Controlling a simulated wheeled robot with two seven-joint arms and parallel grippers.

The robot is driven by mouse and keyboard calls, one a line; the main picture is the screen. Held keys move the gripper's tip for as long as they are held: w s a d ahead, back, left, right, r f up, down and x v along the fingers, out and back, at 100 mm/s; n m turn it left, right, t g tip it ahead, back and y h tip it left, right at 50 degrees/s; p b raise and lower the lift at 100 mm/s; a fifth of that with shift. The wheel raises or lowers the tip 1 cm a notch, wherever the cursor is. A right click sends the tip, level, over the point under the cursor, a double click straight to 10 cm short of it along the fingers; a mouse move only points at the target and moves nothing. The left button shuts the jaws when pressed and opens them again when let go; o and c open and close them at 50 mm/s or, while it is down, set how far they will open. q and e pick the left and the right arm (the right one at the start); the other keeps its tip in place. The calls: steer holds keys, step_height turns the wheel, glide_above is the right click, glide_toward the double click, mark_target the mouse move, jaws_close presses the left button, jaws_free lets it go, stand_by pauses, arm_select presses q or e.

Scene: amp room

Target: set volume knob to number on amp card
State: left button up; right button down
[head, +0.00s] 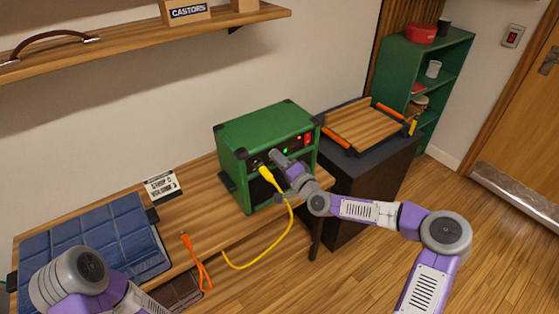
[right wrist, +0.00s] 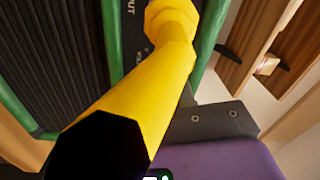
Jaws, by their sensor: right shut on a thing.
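The green amp (head: 243,137) stands at the right end of the wooden bench. A yellow cable plug (head: 267,175) is at the amp's panel; in the right wrist view this plug (right wrist: 150,85) crosses close in front, beside partly covered panel lettering. My left gripper is out of view.
A yellow cable (head: 290,222) hangs from the plug in a loop below the bench edge. An orange cable (head: 197,262) hangs over the front edge. A blue quilted pad (head: 92,240) lies left. A dark cabinet with a wooden board (head: 362,124) stands right of the amp.

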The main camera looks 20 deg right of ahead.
steer(key=c, duration=1)
jaws_free()
steer(key=shift+o, duration=0.2)
